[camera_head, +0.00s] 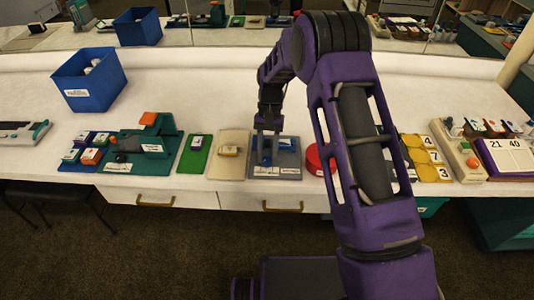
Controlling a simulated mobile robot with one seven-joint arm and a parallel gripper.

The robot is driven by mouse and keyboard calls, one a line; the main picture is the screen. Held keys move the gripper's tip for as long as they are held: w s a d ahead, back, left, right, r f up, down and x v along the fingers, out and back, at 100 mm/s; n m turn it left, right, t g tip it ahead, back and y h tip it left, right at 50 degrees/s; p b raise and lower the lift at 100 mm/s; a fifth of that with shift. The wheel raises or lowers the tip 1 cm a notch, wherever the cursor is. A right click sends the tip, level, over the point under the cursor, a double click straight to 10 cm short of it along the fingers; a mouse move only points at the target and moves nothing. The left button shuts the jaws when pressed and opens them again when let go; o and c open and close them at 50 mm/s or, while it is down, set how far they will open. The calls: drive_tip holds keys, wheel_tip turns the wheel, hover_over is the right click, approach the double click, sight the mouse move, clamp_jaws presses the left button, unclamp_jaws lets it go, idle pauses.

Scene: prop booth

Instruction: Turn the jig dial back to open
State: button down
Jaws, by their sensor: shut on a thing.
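A grey board (291,160) lies near the front edge of the white counter, with two small white labels along its front. A blue upright piece (266,153) stands on its left half; it appears to be the jig dial. My gripper (266,132) points down from above and is shut on the top of this blue piece. The fingers hide part of it. The label words are too small to read, so I cannot tell which setting the dial is at.
Left of the board are a beige board (229,168) with a yellow block, a green board (194,157) and a teal fixture (162,160). A red round thing (316,160) is close on the right, partly behind my arm. A blue bin (90,80) stands at back left.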

idle(0.4)
drive_tip(key=c, duration=0.5)
unclamp_jaws()
drive_tip(key=a+p+v, duration=0.1)
drive_tip(key=v, duration=1.6)
drive_tip(key=shift+d+r, duration=0.25)
drive_tip(key=shift+d, duration=0.25)
